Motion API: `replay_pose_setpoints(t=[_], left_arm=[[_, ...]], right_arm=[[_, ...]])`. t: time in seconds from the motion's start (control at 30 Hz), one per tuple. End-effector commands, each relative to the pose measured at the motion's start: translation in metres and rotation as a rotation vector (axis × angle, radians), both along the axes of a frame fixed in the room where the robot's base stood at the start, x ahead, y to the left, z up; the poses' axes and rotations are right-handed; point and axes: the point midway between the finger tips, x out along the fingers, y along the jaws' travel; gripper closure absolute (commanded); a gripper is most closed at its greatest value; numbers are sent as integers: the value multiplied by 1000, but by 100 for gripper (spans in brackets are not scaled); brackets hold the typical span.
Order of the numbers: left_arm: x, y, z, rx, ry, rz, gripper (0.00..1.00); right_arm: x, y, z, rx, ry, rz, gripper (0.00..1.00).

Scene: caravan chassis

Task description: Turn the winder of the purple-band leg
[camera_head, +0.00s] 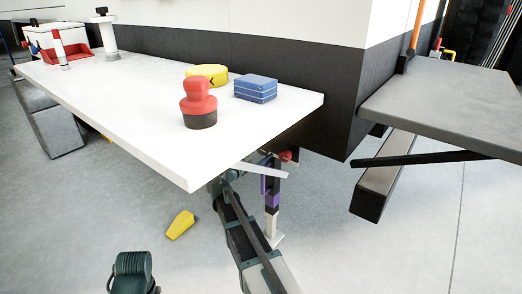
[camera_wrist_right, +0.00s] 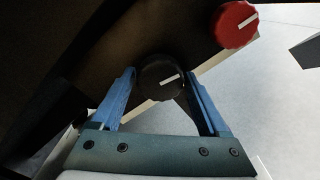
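The purple-band leg (camera_head: 272,197) stands below the white table's near right corner, partly hidden by my right arm. In the right wrist view, a round black knob (camera_wrist_right: 157,80) with a white line lies between the blue fingertips of my right gripper (camera_wrist_right: 161,82). It looks like a winder; I cannot tell from this view which leg it belongs to. The fingers stand apart on either side of it, with contact not clear. In the head view the right gripper's fingertips are hidden under the table edge.
A red knob (camera_wrist_right: 237,25) with a white line sits up and right of the black one. The white table (camera_head: 130,95) overhangs my right arm and carries a red-topped object (camera_head: 198,98), yellow disc (camera_head: 207,74) and blue block (camera_head: 256,87). A yellow wedge (camera_head: 180,224) lies on the floor.

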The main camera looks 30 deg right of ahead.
Motion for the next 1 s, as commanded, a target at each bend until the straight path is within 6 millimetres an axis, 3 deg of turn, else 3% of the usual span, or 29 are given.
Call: replay_pose_setpoints(t=[0.03,0.37,0.67,1.0], left_arm=[[0,0,0,0,0,0,19],[0,0,0,0,0,0,19],[0,0,0,0,0,0,19],[0,0,1,0,0,0,19]], right_arm=[[0,0,0,0,0,0,33],[0,0,0,0,0,0,92],[0,0,0,19,-45,-1,92],[0,1,1,117,-282,-1,92]])
